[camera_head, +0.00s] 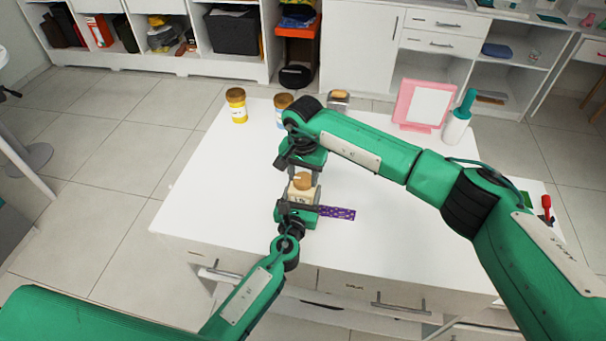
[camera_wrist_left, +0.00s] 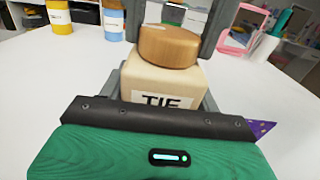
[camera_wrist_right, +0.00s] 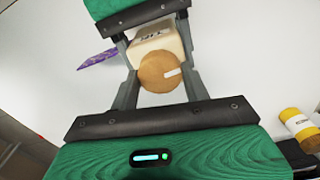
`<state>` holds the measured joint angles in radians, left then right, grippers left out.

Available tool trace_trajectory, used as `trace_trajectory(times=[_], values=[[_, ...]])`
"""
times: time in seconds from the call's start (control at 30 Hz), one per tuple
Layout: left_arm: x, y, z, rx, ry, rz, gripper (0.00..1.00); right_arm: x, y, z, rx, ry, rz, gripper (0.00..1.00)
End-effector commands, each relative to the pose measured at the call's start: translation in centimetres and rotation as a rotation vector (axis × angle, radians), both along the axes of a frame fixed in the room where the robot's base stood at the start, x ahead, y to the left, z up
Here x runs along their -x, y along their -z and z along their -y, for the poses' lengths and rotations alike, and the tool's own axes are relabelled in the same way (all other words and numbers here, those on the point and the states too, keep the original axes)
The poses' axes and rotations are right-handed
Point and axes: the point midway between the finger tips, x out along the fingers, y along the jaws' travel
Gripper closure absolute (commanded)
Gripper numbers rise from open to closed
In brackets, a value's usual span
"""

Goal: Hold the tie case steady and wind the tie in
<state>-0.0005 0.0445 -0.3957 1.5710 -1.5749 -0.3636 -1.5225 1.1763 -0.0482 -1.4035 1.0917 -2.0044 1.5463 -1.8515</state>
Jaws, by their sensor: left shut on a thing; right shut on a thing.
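The purple patterned tie (camera_head: 338,213) sticks out of the case to the right and lies flat. My left gripper (camera_wrist_left: 163,88) is shut on the case from the near side. My right gripper (camera_wrist_right: 162,80) is shut on the knob from the far side, one finger on each side of it. The lower case is partly hidden by my left gripper.
The table's left part (camera_head: 215,190) is clear.

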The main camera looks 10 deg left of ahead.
Motion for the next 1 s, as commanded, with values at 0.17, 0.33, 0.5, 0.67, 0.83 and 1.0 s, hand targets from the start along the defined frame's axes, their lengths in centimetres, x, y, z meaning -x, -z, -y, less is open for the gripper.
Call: trace_trajectory(times=[0.17,0.33,0.5,0.67,0.83,1.0], values=[[0.10,0.42,-0.11,-0.001,-0.002,-0.007,0.55,-0.03,-0.02,0.05,0.001,0.163,0.001,0.76],[0.10,0.43,-0.12,-0.001,-0.002,-0.007,0.55,-0.02,0.01,0.04,-0.001,0.325,0.000,0.76],[0.10,0.43,-0.13,-0.001,-0.002,-0.007,0.55,-0.02,0.00,0.06,-0.001,0.486,0.000,0.76],[0.10,0.43,-0.13,-0.001,-0.002,-0.007,0.55,-0.02,0.03,0.07,-0.002,0.638,0.001,0.76],[0.09,0.43,-0.14,-0.001,-0.002,-0.007,0.55,-0.03,-0.01,0.08,-0.002,0.800,0.000,0.76],[0.08,0.44,-0.15,-0.001,-0.002,-0.007,0.55,-0.01,0.03,0.08,-0.002,0.962,0.000,0.76]])
